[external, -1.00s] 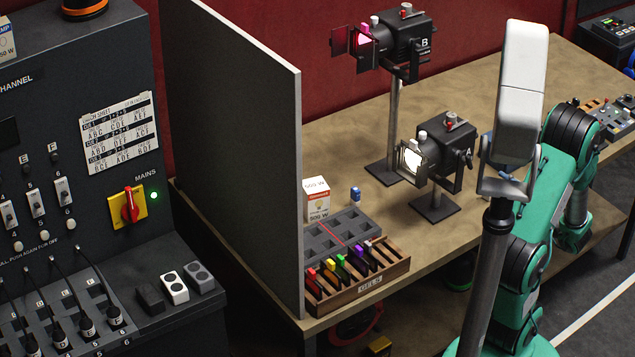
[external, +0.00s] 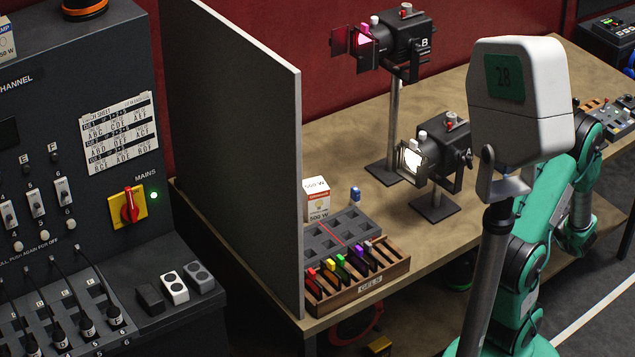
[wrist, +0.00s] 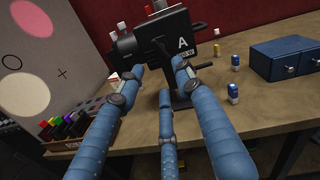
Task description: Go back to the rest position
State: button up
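My gripper (wrist: 157,82) shows in the wrist view as three long blue fingers, spread apart with nothing between them. Lamp A (wrist: 182,38) stands beyond the fingertips; I cannot tell whether any finger touches it. In the external view my gripper is not visible. My white head and teal arm links fill the right side there. Lamp A also shows in the external view (external: 452,150), lit white, on the wooden table (external: 480,210). Lamp B (external: 408,48) is lit pink on a taller stand behind it.
A grey divider (external: 245,150) separates the table from the dark control console (external: 60,100). A gel rack (external: 390,275) and lamp box (external: 317,205) stand by the divider. In the wrist view, a blue cabinet (wrist: 290,58) and small bulbs (wrist: 233,92) stand at right.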

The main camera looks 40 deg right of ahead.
jog(key=w+a+r+n+g+y, duration=0.15)
jog(key=a+n+g+y, duration=0.4)
jog(key=a, duration=0.85)
jog(key=w+a+r+n+g+y, duration=0.1)
jog(key=w+a+n+g+y, duration=0.1)
jog(key=a+n+g, duration=0.7)
jog(key=s+a+r+n+h, duration=0.2)
jog(key=s+a+n+h, duration=0.3)
jog(key=a+n, duration=0.4)
jog(key=s+r+n+t+h, duration=0.2)
jog(key=s+r+n+h, duration=0.1)
jog(key=r+n, duration=0.4)
jog(key=shift+s+a+r+h, duration=0.25)
jog(key=shift+a+r+h, duration=0.05)
jog(key=shift+r+h, duration=0.25)
